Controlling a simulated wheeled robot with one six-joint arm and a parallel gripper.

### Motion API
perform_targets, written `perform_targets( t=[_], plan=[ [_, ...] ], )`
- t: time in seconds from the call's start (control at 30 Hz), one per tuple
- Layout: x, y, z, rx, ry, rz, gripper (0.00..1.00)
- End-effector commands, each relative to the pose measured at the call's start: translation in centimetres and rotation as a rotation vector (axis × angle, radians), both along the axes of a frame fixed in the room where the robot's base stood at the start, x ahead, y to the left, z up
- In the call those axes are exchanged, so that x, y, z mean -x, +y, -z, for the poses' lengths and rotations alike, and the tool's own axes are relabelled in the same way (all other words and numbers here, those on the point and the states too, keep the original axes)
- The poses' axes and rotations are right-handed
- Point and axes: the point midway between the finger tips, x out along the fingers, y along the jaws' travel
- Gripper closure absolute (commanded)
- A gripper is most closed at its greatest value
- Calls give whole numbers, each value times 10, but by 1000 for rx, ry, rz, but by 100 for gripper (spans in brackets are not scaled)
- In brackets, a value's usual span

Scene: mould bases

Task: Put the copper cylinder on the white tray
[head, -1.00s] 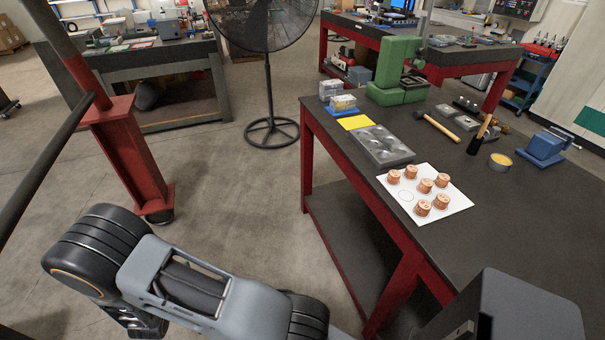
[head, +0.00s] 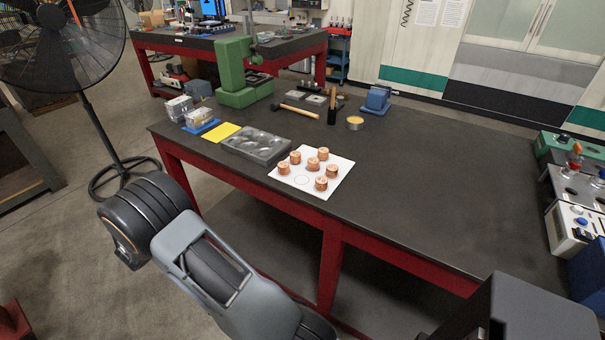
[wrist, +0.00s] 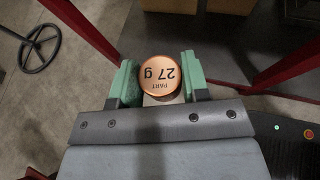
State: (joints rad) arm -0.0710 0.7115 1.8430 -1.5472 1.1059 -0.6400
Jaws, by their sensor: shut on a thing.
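My gripper (wrist: 160,80) is shut on a copper cylinder (wrist: 159,73), held between its green fingers in the wrist view. The cylinder's round top carries the print "PART 27 g". Floor lies beneath it, not the table top. In the head view the gripper and the held cylinder are out of sight. A flat white sheet or tray (head: 338,177) lies on the dark table in the head view. Several copper cylinders (head: 313,164) stand on it, and an empty printed circle shows near its front left. I cannot tell for certain that it is the white tray.
On the table (head: 420,190) are a grey mould plate (head: 256,145), a yellow sheet (head: 220,132), a hammer (head: 300,112), a blue vise-like block (head: 376,99) and a green press (head: 238,75). Equipment (head: 575,220) lines the right edge. The table's right middle is clear. A fan (head: 62,45) stands at left.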

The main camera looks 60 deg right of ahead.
Motion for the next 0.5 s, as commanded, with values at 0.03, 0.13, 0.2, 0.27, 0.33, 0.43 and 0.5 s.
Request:
perform_targets(
  t=[0.03,0.13,0.2,0.27,0.33,0.43,0.5],
  plan=[
    [-9,-36,-11,0,-15,82,93],
    [-15,-98,-40,0,-13,212,93],
    [-12,-142,-62,1,-13,299,93],
    [-5,-177,-81,2,-12,367,93],
    [7,-216,-103,2,-11,439,93],
    [29,-264,-133,2,-10,526,93],
    [47,-292,-151,4,-9,576,92]
  ],
)
